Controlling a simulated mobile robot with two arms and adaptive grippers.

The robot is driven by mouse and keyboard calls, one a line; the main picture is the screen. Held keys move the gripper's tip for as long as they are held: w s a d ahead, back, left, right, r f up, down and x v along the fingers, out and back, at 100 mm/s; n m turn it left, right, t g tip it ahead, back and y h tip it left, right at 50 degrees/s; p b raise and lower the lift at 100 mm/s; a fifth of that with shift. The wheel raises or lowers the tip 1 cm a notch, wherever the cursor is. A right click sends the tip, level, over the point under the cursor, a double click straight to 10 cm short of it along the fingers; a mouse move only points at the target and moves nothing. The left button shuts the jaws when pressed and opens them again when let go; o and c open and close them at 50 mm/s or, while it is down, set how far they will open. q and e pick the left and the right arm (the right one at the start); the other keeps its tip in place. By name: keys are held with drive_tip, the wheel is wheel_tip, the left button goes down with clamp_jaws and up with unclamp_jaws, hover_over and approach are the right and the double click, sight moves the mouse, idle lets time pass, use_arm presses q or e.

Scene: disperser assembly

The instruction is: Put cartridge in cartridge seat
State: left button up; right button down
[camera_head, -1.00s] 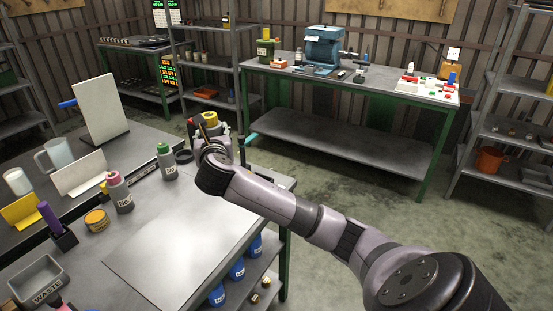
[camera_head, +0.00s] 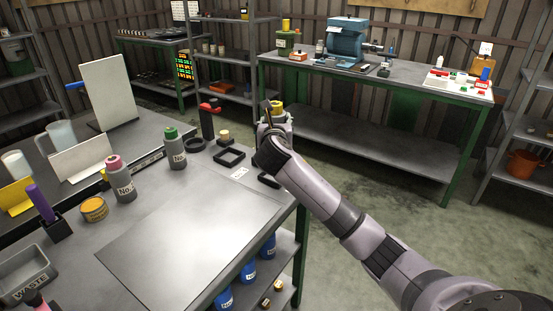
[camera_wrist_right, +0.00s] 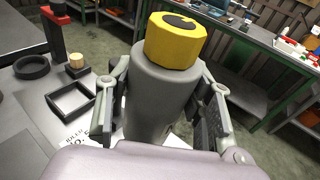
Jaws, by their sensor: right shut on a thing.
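My right gripper (camera_head: 275,122) is shut on the cartridge (camera_wrist_right: 160,95), a grey cylinder with a yellow cap, held upright. In the head view its yellow cap (camera_head: 277,106) shows above the fingers, near the right edge of the workbench. In the right wrist view my right gripper (camera_wrist_right: 163,105) has a finger on each side of the grey body. The cartridge's lower end is hidden. A black square frame (camera_head: 229,157) lies on the bench left of the gripper, with a black ring (camera_head: 194,145) beside it. I cannot tell which part is the cartridge seat. My left gripper is out of view.
A red-topped black stand (camera_head: 209,120) and a small block with a tan knob (camera_head: 224,137) stand behind the frame. Grey bottles (camera_head: 176,150) stand to the left. A grey sheet (camera_head: 185,235) leaves the bench front clear. A second bench (camera_head: 380,85) stands behind.

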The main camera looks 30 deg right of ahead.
wheel_tip(320, 180, down, 6)
drive_tip(key=shift+f+b, duration=0.1)
drive_tip(key=shift+b, duration=0.2)
drive_tip(key=shift+f+b, duration=0.35)
drive_tip(key=shift+f, duration=1.85)
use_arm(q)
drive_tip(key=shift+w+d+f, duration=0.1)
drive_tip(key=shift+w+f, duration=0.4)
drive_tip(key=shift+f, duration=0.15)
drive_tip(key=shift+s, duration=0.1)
use_arm(e)
drive_tip(key=c, duration=0.8)
unclamp_jaws()
drive_tip(key=shift+f, duration=0.2)
drive_tip(key=shift+o, duration=0.2)
drive_tip(key=shift+s+a+r, duration=0.1)
drive_tip(key=shift+s, duration=0.1)
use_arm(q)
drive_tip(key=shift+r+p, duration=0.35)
use_arm(e)
drive_tip(key=v, duration=1.1)
drive_tip(key=shift+s+a, duration=0.2)
drive_tip(key=shift+s, duration=0.05)
